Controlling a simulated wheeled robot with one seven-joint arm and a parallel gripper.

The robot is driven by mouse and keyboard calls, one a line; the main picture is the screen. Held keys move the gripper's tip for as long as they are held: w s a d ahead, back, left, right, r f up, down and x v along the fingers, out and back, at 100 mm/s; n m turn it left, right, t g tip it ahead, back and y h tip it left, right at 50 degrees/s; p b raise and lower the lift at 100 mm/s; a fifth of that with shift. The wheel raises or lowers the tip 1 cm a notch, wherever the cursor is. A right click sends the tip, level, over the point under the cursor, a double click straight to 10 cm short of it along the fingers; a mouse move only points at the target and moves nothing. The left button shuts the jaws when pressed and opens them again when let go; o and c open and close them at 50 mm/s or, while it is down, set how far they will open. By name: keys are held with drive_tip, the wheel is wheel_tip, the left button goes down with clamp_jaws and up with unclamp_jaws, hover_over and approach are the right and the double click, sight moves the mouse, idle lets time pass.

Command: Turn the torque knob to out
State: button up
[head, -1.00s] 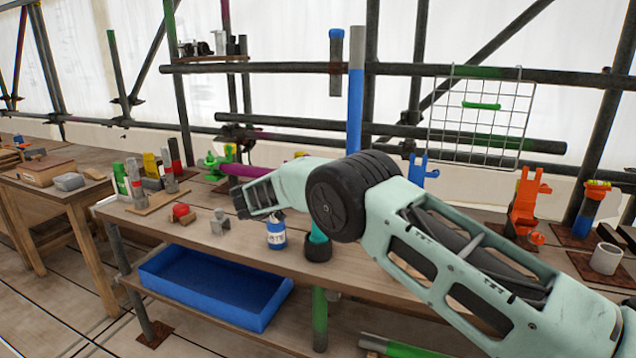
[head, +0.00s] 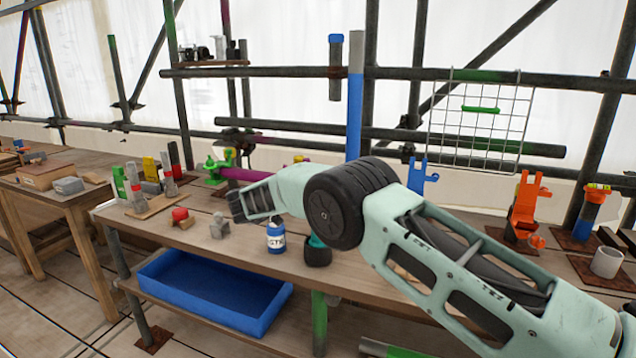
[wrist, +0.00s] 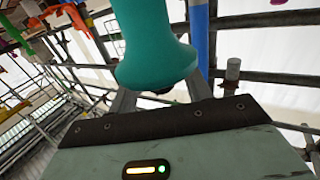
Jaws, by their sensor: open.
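In the wrist view a large teal rounded piece (wrist: 155,50) with a wide flared end fills the middle. In the head view a bit of teal (head: 317,241) shows at the top of a dark cup (head: 318,255) on the bench, just below my arm's black joint. I cannot make out my fingertips in the head view, and I cannot clearly pick out the torque knob.
The wooden bench (head: 185,240) holds a blue-and-white can (head: 276,238), a red piece (head: 180,214) and a grey block (head: 219,226). A blue tray (head: 215,295) lies on the shelf below. A blue upright tube (head: 355,110) and scaffold pipes stand behind. Orange clamps (head: 525,205) stand at right.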

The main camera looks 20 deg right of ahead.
drive_tip(key=b+v, duration=0.3)
drive_tip(key=v, duration=1.3)
drive_tip(key=shift+s+a, duration=0.2)
drive_tip(key=shift+a, duration=0.05)
